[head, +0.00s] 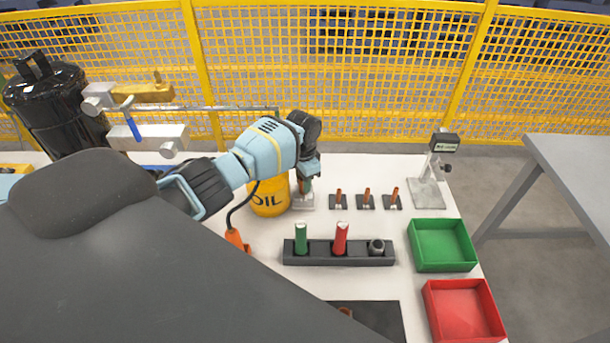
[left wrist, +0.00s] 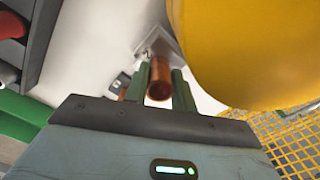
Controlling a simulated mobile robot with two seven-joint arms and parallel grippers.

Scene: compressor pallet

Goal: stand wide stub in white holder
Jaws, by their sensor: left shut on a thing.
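My left gripper (head: 306,187) points down over the white holder (head: 303,202), just right of the yellow oil can. In the left wrist view the copper wide stub (left wrist: 160,80) is between the green fingers of the gripper (left wrist: 160,88), which is shut on it. The pale holder (left wrist: 158,42) lies just beyond the stub's far end. I cannot tell whether the stub's end is in the holder or above it. In the head view the gripper mostly hides the stub. My right gripper is not in view.
The yellow oil can (head: 269,198) stands close beside the gripper. Several small dark holders with copper stubs (head: 366,200) stand to the right. A black rack (head: 320,250) with green and red handles is in front. Green (head: 442,245) and red (head: 463,310) trays are at the right.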

